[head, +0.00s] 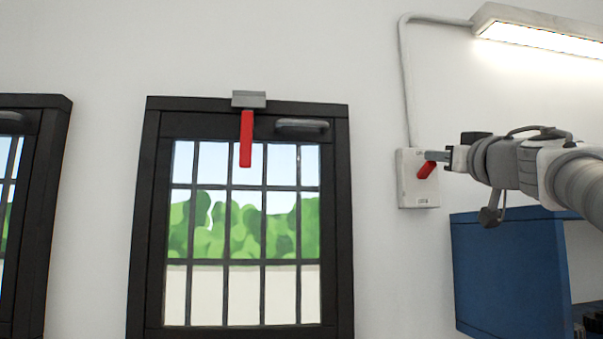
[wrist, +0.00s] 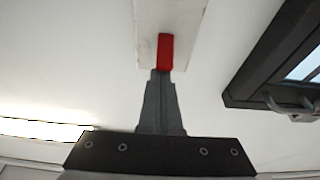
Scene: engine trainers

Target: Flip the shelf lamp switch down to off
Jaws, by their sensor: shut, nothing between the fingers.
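The shelf lamp switch is a pale box (head: 417,190) on the white wall, with a red lever (head: 427,170) that shows at its upper part. My gripper (head: 432,156) is shut and comes in from the right, its fingertips at the lever's upper end. In the wrist view the shut fingertips (wrist: 161,73) meet or nearly meet the end of the red lever (wrist: 166,52), in front of the pale box (wrist: 187,20). I cannot tell whether they touch. The shelf lamp (head: 540,32) at the top right is lit.
A grey conduit (head: 405,80) runs from the box up to the lamp. A blue shelf cabinet (head: 505,270) stands below my arm. A dark-framed window (head: 340,220) with a red handle (head: 246,138) is to the left. The wall between window and box is clear.

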